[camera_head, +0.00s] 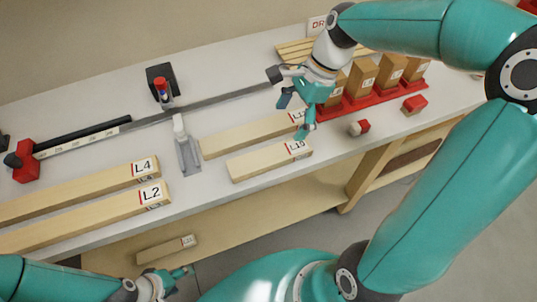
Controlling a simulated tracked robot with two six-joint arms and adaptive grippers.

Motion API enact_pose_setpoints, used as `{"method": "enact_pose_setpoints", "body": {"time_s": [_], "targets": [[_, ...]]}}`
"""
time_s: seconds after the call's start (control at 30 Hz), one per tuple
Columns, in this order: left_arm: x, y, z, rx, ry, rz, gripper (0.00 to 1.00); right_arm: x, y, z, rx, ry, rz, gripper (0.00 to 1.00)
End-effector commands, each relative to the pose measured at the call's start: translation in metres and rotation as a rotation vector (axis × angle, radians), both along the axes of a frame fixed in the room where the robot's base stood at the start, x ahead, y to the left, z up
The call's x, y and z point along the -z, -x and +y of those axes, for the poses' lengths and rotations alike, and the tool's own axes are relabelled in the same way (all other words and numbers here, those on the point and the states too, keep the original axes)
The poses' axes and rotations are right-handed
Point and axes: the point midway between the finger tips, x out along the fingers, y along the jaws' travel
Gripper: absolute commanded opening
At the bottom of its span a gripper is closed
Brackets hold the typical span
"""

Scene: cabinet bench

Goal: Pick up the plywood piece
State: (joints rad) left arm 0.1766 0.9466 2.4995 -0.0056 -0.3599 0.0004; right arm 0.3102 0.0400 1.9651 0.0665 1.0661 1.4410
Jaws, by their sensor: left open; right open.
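Several pale wooden pieces are in view, and I cannot tell from the picture which is the plywood piece. A short labelled piece (160,250) lies on the lower shelf. Two short pieces, an L15 piece (262,162) and one behind it (245,136), lie on the bench top. My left gripper (177,281) is open at the bottom edge, in front of the lower-shelf piece in the picture; its fingers are partly cut off. My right gripper (297,112) is open above the bench, over the labelled ends of the two short pieces, apparently empty.
Long boards L4 (80,191) and L2 (90,217) lie at the left. A red rack (375,99) holds upright blocks. The lower shelf (270,203) has free room.

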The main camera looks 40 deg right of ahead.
Motion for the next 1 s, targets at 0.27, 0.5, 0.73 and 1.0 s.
{"method": "enact_pose_setpoints", "body": {"time_s": [0.27,0.5,0.73,1.0], "targets": [[0.0,0.0,0.0,0.0,0.0,-0.001,0.62,0.052,-0.004,0.021,-0.002,-0.002,0.003,0.86],[-0.001,0.0,0.0,0.0,0.0,-0.001,0.62,0.067,-0.006,0.027,0.001,0.0,0.0,0.86],[-0.008,0.0,0.0,0.0,0.0,-0.001,0.62,0.092,-0.005,0.038,0.0,-0.001,0.005,0.86],[-0.008,0.0,0.0,0.0,0.0,-0.001,0.62,0.114,-0.008,0.045,0.001,0.0,0.0,0.86]]}}
